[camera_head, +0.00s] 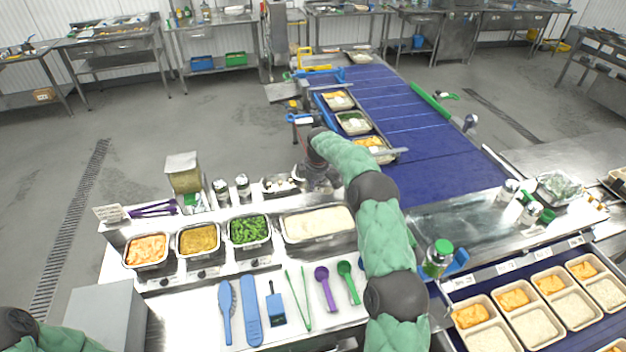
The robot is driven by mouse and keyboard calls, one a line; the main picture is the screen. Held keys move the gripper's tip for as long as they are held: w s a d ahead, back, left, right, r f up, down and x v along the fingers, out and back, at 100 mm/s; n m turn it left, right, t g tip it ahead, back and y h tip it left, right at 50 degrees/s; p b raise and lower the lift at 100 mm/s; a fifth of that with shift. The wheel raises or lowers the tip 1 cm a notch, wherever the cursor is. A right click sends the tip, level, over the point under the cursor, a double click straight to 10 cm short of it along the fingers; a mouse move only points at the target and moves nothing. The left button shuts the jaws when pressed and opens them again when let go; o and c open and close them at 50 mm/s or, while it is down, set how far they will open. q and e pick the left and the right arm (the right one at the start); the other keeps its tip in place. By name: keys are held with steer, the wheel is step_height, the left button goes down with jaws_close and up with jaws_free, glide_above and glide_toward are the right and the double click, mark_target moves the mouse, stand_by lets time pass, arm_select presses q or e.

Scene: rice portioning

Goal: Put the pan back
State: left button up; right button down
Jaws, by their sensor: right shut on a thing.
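A wide metal pan of white rice (318,237) is at the right end of the row of food pans on the steel counter. My right arm reaches forward past the pan's right side and bends back at the top. My right gripper (318,185) is dark and small, just behind the pan's far edge, and is shut on the pan. The fingertips and exact contact are hard to make out. I cannot tell whether the pan is fully seated. Part of my left arm shows at the lower left corner; its gripper is out of view.
Pans of orange food (147,250), yellow food (198,239) and green beans (249,230) stand left of the rice. Blue, purple and green utensils lie in front. A blue conveyor (420,150) carries filled trays behind. Portioned trays (533,326) stand at lower right.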

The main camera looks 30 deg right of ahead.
steer(key=shift+r+g+h+p, duration=0.3)
steer(key=shift+r+h+p, duration=0.1)
steer(key=shift+h+p, duration=0.15)
steer(key=shift+f, duration=0.1)
